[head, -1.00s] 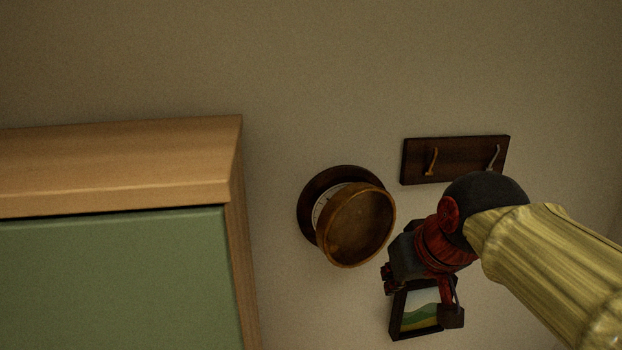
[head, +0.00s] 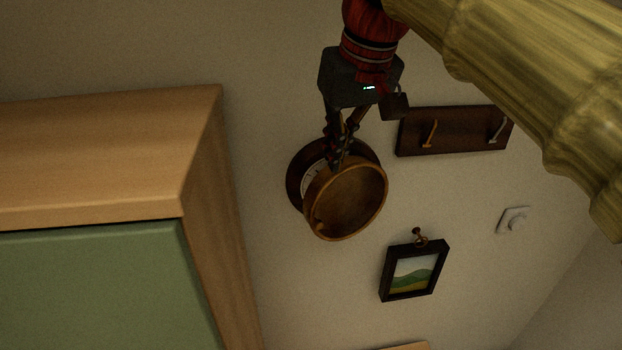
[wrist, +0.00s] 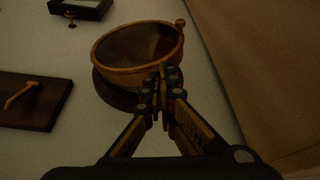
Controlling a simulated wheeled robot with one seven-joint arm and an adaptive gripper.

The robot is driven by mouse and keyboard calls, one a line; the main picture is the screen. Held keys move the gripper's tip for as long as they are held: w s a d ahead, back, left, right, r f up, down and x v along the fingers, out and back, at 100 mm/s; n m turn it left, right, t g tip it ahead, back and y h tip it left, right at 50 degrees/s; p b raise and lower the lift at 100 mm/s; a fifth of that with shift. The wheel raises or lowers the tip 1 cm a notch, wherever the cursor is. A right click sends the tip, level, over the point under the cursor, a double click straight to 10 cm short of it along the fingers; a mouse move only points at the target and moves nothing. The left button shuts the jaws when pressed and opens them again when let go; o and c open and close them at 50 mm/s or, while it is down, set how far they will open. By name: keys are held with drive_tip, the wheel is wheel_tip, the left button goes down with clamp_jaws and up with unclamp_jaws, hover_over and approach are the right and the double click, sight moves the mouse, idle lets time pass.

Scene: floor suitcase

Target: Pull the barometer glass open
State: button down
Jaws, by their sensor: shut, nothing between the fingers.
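The barometer is on the wall, with a dark round wooden base (head: 295,178) and a strip of pale dial (head: 311,177). Its brass-rimmed glass (head: 345,198) stands ajar, tilted out from the base. My gripper (head: 336,160) is shut and empty, pointing down at the upper edge of the glass. In the wrist view its fingertips (wrist: 160,75) overlap the near rim; I cannot tell whether they touch it. The fingers hide part of the rim and base.
A wooden cabinet (head: 205,180) with a green front stands at the left. A hook board (head: 460,131) is right of the barometer. A small framed picture (head: 414,271) hangs below right, and a white dial switch (head: 514,220) is farther right.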

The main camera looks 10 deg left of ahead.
sight(303, 172)
drive_tip(key=w+a+r+n, duration=0.1)
drive_tip(key=w+a+r, duration=0.1)
drive_tip(key=a, duration=0.3)
drive_tip(key=shift+g, duration=0.3)
drive_tip(key=x, duration=0.9)
drive_tip(key=shift+s+d+f, duration=0.15)
drive_tip(key=shift+d+f, duration=0.05)
drive_tip(key=shift+f, duration=0.05)
drive_tip(key=s+d, duration=0.2)
drive_tip(key=s, duration=0.1)
drive_tip(key=shift+s, duration=0.1)
drive_tip(key=shift+s+d, duration=0.1)
